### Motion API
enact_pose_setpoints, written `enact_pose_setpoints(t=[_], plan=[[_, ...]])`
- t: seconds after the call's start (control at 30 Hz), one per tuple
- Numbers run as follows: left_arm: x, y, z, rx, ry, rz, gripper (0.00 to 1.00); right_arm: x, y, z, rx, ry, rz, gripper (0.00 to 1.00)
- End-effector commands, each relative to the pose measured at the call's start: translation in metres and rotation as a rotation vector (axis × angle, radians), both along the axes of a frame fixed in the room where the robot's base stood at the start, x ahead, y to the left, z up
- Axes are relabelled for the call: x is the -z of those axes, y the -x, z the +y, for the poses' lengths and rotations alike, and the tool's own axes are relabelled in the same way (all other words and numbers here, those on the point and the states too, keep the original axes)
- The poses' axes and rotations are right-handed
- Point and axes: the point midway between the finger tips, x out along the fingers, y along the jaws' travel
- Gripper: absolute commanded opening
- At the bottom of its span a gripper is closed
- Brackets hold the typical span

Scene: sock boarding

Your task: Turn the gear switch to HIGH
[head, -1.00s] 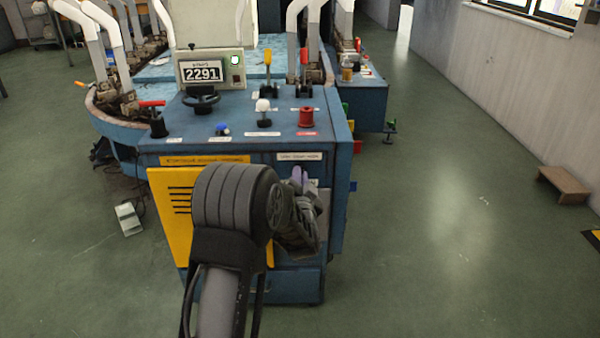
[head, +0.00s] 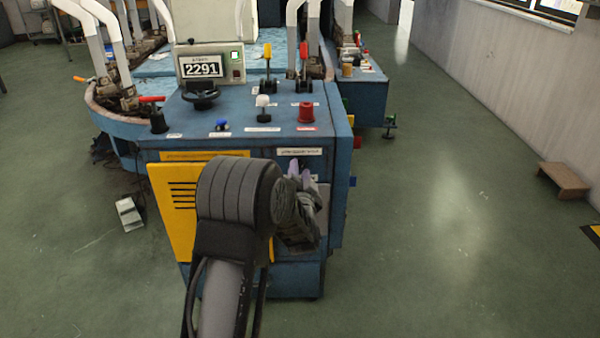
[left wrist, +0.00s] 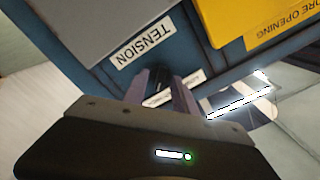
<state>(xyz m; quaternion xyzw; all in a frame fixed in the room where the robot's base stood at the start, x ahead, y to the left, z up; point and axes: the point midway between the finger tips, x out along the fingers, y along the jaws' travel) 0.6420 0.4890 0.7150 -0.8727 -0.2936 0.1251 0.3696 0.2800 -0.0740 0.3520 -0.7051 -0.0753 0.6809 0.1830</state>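The blue machine cabinet (head: 336,190) stands ahead with controls on its top and a labelled front panel. I cannot pick out a switch clearly marked as the gear switch. My left gripper (head: 298,172) is at the right part of the cabinet front, just below a white label (head: 299,152), and my arm hides much of that panel. In the left wrist view its purple fingers (left wrist: 163,92) point at the blue panel near a TENSION label (left wrist: 142,45). My right gripper is not visible.
The cabinet top carries a white knob (head: 263,103), a red button (head: 305,113), a small blue knob (head: 222,125), a yellow-topped lever (head: 268,62) and a display reading 2291 (head: 203,70). A yellow panel (head: 172,205) is left of my arm. Open floor lies to the right.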

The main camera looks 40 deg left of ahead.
Motion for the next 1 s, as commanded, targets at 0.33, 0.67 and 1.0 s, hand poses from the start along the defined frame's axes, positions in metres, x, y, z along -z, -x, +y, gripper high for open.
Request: enact_pose_setpoints(t=[0.33,0.67,1.0], plan=[[-0.001,0.010,-0.008,0.000,0.001,-0.001,0.33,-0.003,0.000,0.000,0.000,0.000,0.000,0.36],[-0.001,0.052,-0.040,0.002,0.001,0.000,0.33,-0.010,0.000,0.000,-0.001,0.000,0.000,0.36],[0.000,0.062,-0.047,0.000,0.000,0.000,0.33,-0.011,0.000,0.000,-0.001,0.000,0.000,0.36]])
